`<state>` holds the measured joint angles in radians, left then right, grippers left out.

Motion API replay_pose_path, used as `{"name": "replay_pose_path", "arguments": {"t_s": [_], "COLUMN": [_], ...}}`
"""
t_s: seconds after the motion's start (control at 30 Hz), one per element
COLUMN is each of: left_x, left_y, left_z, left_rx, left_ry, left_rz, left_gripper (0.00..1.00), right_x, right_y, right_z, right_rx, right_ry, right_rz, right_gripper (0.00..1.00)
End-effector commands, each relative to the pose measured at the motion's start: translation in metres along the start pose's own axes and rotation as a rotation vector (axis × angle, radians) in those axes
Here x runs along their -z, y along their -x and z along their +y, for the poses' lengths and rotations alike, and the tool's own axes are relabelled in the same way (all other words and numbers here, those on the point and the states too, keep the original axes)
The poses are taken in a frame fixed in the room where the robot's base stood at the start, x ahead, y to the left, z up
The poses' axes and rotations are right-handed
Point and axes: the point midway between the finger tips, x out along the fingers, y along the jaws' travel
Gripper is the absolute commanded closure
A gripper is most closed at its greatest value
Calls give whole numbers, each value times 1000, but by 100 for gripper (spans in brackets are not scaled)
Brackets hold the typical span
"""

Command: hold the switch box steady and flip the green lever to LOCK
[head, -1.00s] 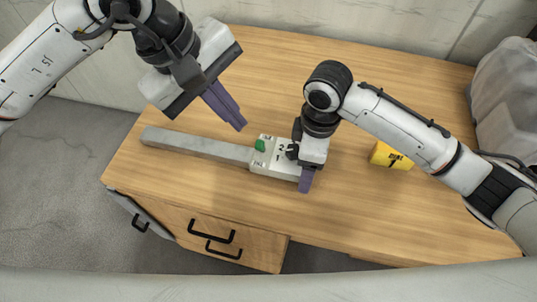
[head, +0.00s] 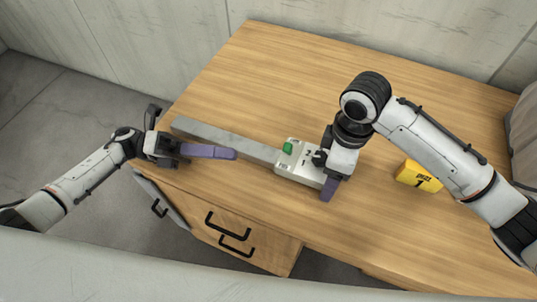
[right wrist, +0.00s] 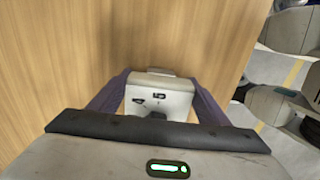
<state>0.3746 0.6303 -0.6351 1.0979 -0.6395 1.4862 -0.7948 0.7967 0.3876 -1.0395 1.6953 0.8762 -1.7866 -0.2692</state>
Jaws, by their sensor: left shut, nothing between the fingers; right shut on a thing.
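The white switch box (head: 292,170) sits on the wooden table at the end of a long grey bar (head: 225,140). Its green lever (head: 288,147) shows on top, near the bar's end. My right gripper (head: 326,180) is shut on the box's right part. The lever's label is too small to read.
A yellow block (head: 418,176) with dark print lies on the table to the right, beside my right forearm. The table (head: 290,75) is clear behind the bar. Drawers with black handles (head: 228,232) are below the front edge. A wall stands behind.

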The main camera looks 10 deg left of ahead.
Motion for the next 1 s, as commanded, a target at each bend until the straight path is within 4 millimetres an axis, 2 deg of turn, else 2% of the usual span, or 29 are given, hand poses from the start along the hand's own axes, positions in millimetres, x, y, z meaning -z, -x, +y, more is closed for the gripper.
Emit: {"name": "replay_pose_path", "arguments": {"t_s": [0.27,0.37,0.8,1.0], "left_x": [0,0,1,1], "left_y": [-2,-8,-82,-99], "left_z": [0,0,-1,-1], "left_rx": [0,1,3,0], "left_ry": [-3,-3,-4,-4], "left_rz": [3,5,6,5], "left_gripper": [100,100,100,100], "right_x": [0,0,0,0], "right_y": [1,1,1,1], "right_z": [0,0,0,1], "right_rx": [-2,-2,-2,-2], "right_ry": [0,0,0,0], "right_rz": [1,1,1,1], "right_gripper": [84,84,84,84]}}
